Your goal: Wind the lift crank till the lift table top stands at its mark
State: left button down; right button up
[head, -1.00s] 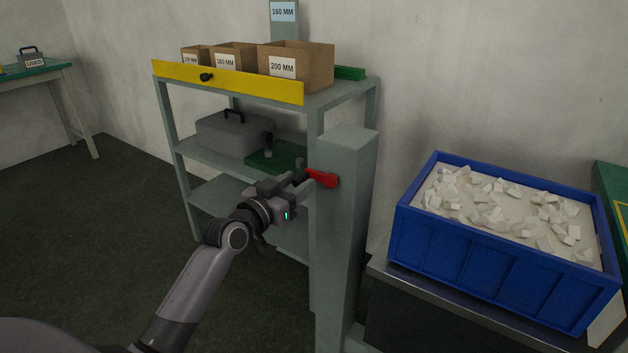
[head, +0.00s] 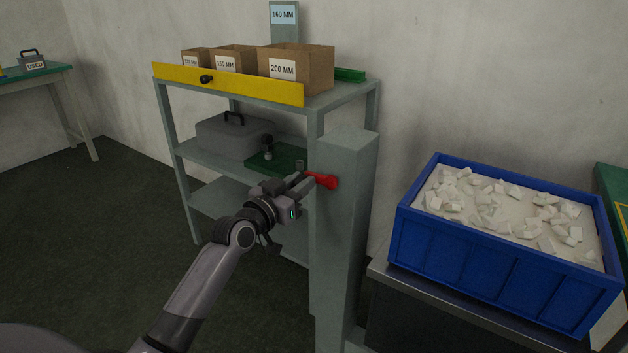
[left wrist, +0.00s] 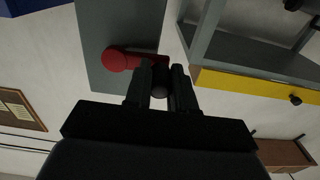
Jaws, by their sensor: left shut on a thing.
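The lift crank (head: 325,181) is a red arm on the left side of a grey upright post (head: 345,215). Its free end points left in the head view. My left gripper (head: 303,180) is shut on the crank's dark handle (left wrist: 158,92), which shows between the fingers in the left wrist view. The red arm (left wrist: 118,58) lies just beyond the fingers there. I cannot make out which surface is the lift table top, nor its mark. My right gripper is not in view.
A grey shelf rack (head: 316,122) with a yellow front bar (head: 230,83) and several cardboard boxes stands behind my left arm. A blue crate (head: 480,270) of white pieces sits on a metal-edged table (head: 440,316) at the right. Open floor lies at the left.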

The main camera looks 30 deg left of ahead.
pick_arm(q)
jog(key=f, duration=0.1)
jog(key=d+f, duration=0.1)
jog(key=f, duration=0.1)
jog(key=shift+f+b, duration=0.1)
jog(key=shift+b, duration=0.3)
jog(key=shift+d, duration=0.15)
jog(key=shift+s+d+f, duration=0.15)
jog(key=shift+d+f, duration=0.75)
jog(key=shift+d, duration=0.3)
jog(key=shift+p, duration=0.3)
